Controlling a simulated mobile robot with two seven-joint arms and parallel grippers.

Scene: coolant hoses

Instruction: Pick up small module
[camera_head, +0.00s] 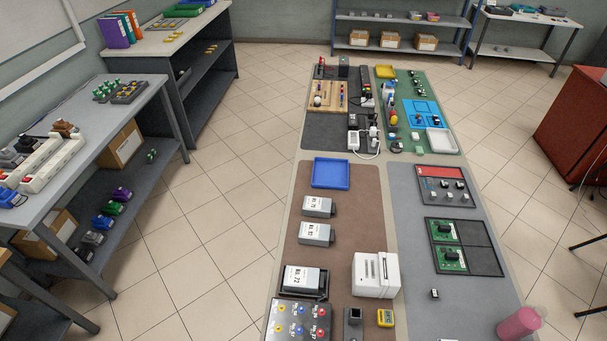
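A small dark module-like piece (434,293) lies alone on the grey mat, right of the white box-shaped device. Larger grey modules with white labels lie on the brown mat: one behind (317,206), one in the middle (314,233), and one in a black holder in front (300,278). I cannot tell for certain which one the task calls the small module. Neither of my grippers is in view.
A blue tray (331,173), a white device (376,274), a yellow meter (385,318) and a pink bottle (520,322) stand on the long table. Green boards (447,259) lie in a dark frame. The grey mat (415,315) has bare room around the small piece.

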